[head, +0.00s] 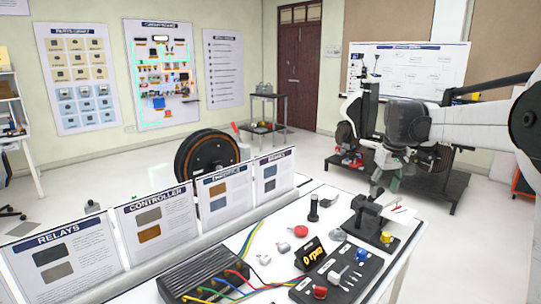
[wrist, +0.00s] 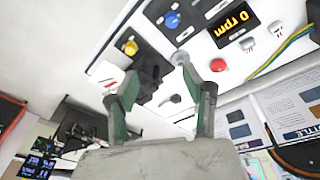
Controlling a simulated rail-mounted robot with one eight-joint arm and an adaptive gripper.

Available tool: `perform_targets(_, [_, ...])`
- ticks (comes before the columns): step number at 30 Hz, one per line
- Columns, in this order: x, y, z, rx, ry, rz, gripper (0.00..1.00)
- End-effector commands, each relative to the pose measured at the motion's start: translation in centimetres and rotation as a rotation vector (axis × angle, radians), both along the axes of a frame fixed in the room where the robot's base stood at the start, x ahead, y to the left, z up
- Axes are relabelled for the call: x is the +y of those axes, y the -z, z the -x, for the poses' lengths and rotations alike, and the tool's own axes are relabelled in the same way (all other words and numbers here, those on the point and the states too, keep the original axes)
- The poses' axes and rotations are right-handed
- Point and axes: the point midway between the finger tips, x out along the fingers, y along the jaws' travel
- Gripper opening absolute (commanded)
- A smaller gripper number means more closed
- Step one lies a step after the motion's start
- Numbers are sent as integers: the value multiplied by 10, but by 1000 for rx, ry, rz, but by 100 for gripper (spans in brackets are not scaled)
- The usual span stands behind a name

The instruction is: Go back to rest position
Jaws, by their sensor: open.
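My gripper (head: 382,184) hangs at the end of my arm on the right of the head view, above the right end of the white table (head: 262,222). In the wrist view my gripper (wrist: 162,98) has its two fingers spread apart, with nothing held between them. A black lever-like device (head: 366,217) stands on the table just below the gripper in the head view. The same device (wrist: 150,82) shows beyond the open fingers in the wrist view. I cannot tell whether a finger touches it.
A "0 rpm" display (head: 312,253), a red button (head: 300,231), a yellow knob (head: 386,237) and a black controller box (head: 203,275) with coloured wires are on the table. Label boards (head: 155,228) line its left edge. A wheel (head: 205,160) stands behind. Open floor lies beyond.

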Motion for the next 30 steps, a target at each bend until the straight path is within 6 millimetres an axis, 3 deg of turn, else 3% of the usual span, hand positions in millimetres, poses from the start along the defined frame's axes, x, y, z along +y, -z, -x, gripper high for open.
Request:
perform_targets(6, [32, -24, 57, -63, 23, -2, 45])
perform_targets(15, [69, -37, 138, -154, 56, -14, 45])
perform_targets(23, [95, -30, 210, -230, 83, -31, 45])
perform_targets(30, [115, -9, 275, -300, 108, -54, 45])
